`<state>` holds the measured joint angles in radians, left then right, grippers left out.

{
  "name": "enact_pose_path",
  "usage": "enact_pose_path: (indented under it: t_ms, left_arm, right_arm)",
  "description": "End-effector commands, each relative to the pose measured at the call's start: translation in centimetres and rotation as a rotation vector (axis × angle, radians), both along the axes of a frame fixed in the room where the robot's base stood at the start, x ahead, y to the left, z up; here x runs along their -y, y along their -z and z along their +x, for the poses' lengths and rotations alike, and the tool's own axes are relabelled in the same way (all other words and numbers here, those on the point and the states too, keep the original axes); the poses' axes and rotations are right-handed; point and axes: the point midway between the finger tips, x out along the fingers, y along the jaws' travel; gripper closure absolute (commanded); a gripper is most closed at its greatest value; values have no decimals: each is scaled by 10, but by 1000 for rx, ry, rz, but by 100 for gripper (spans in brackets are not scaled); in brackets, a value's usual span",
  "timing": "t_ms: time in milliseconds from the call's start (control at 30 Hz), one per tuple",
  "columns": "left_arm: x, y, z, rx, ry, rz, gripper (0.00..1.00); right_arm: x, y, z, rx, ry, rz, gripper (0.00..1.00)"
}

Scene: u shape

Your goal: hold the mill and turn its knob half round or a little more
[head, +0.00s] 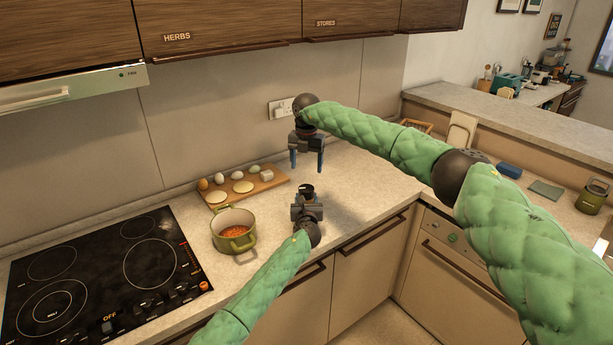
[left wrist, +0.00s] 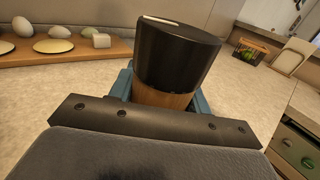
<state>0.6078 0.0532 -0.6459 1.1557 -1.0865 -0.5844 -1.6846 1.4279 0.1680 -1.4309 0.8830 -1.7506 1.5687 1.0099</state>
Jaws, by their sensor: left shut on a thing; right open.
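The mill (left wrist: 176,55) has a dark round knob on top and a wooden body below it. In the left wrist view it stands between the blue fingers of my left gripper (left wrist: 165,92), which is shut on the wooden part. In the head view only the dark top of the mill (head: 307,189) shows above my left gripper (head: 307,205); the rest is hidden. My right gripper (head: 307,160) is open and empty, its blue fingers pointing down, above and behind the mill and apart from it.
A green pot (head: 234,231) with reddish food stands left of the mill. A wooden board (head: 268,185) with eggs and pale discs lies behind the pot. The black hob (head: 95,275) is at the left. The counter right of the mill is clear.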

Motion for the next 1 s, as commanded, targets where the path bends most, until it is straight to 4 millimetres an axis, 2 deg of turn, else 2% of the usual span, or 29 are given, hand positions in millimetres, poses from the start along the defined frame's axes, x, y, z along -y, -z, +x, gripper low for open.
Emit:
enact_pose_path:
  t_ms: [100, 267, 767, 900, 1000]
  left_arm:
    - [-1, 1, 0, -1, -1, 1, 88]
    - [-1, 1, 0, -1, -1, 1, 88]
    - [-1, 1, 0, -1, -1, 1, 88]
    - [-1, 1, 0, -1, -1, 1, 88]
    - [0, 1, 0, -1, -1, 1, 88]
  right_arm:
    - [0, -11, 0, -1, 0, -1, 28]
    - [0, -18, 0, -1, 0, 0, 28]
    - [0, -17, 0, -1, 0, -1, 28]
    - [-3, -11, -3, -9, -1, 13, 28]
    - [-3, -13, -2, -6, -73, 13, 28]
